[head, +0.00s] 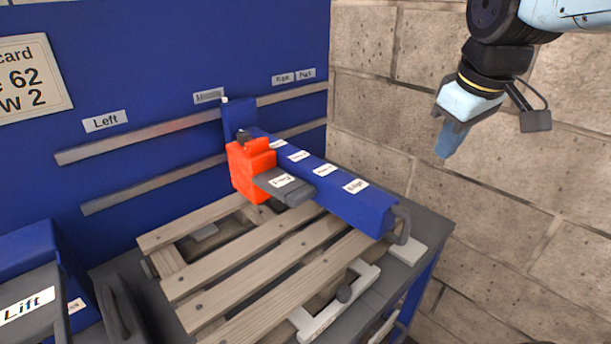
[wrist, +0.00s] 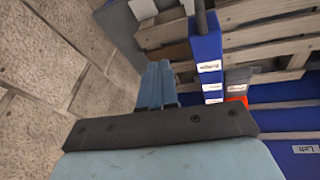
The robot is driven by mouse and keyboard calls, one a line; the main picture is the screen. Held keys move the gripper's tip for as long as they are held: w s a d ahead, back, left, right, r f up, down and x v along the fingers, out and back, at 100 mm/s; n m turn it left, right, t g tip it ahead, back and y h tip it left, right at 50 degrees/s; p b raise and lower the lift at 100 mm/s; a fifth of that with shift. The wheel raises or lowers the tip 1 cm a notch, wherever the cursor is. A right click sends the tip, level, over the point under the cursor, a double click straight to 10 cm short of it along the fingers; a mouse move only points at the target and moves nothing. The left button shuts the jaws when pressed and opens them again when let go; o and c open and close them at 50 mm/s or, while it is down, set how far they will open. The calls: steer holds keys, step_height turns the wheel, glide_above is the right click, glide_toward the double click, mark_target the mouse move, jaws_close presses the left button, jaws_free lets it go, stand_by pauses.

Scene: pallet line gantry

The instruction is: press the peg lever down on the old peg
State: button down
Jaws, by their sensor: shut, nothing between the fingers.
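My gripper (head: 447,146) hangs in the upper right of the head view, shut and empty. It is apart from the fixture, in front of the brick wall. In the wrist view its fingers (wrist: 156,84) are together, left of the blue beam. A red block (head: 246,168) sits against the beam, with a dark grey lever (head: 298,193) with a white label reaching out from it. The blue beam (head: 352,208) carries several labels, the nearest seeming to read "Right". The lever (wrist: 240,78) and part of the red block (wrist: 237,99) also show in the wrist view. I cannot make out the old peg.
A slatted wooden pallet (head: 232,262) lies under the beam. A grey part marked "Lift" (head: 30,308) stands lower left. A blue panel with rails (head: 140,140) closes the back.

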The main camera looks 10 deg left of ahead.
steer(key=w+a+r+n+g, duration=0.2)
steer(key=w+a+n, duration=0.3)
steer(key=a+n, duration=0.6)
steer(key=n+g+h, duration=0.1)
steer(key=n+g, duration=0.1)
steer(key=n, duration=0.7)
glide_above(302, 191)
steer(key=shift+w+a+f, duration=0.2)
steer(key=shift+w+a, duration=0.2)
steer(key=shift+a, duration=0.05)
steer(key=f, duration=1.4)
steer(key=shift+s+d, duration=0.3)
steer(key=shift+d, duration=0.1)
